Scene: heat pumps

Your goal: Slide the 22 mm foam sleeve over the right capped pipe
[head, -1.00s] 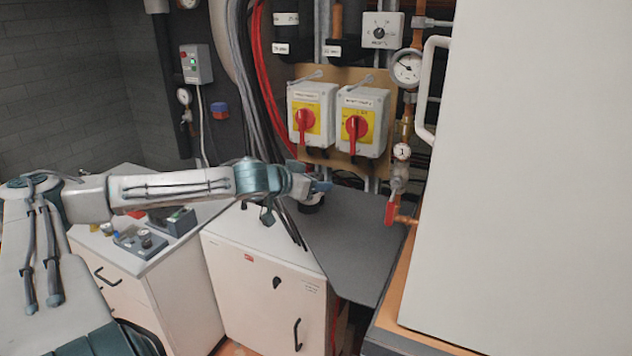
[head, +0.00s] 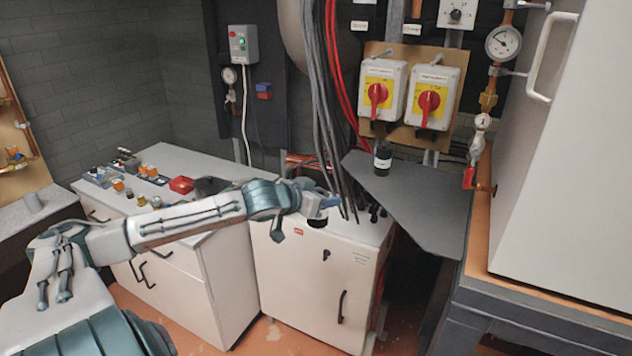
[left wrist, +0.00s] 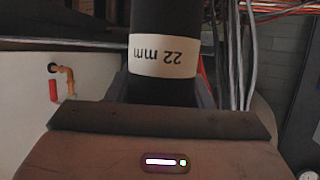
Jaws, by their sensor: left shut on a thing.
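My left gripper (head: 328,203) is over the white cabinet with the red label. In the left wrist view it is shut on a black foam sleeve (left wrist: 165,35), which has a white band reading "22 mm", upside down in this view. In the head view a short dark end of the sleeve (head: 318,222) shows below the gripper; the rest is hidden by it. I cannot tell for sure which pipe is the right capped pipe; small dark upright stubs (head: 374,211) stand on the cabinet top just right of the gripper. My right gripper is not in view.
A black cylinder (head: 382,160) with a white label stands on the grey shelf (head: 415,205). Grey and red cables (head: 322,110) hang behind my gripper. Two red rotary switches (head: 403,95) are on the wall. A large white cabinet (head: 570,180) blocks the right. A cluttered worktop (head: 160,180) is at left.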

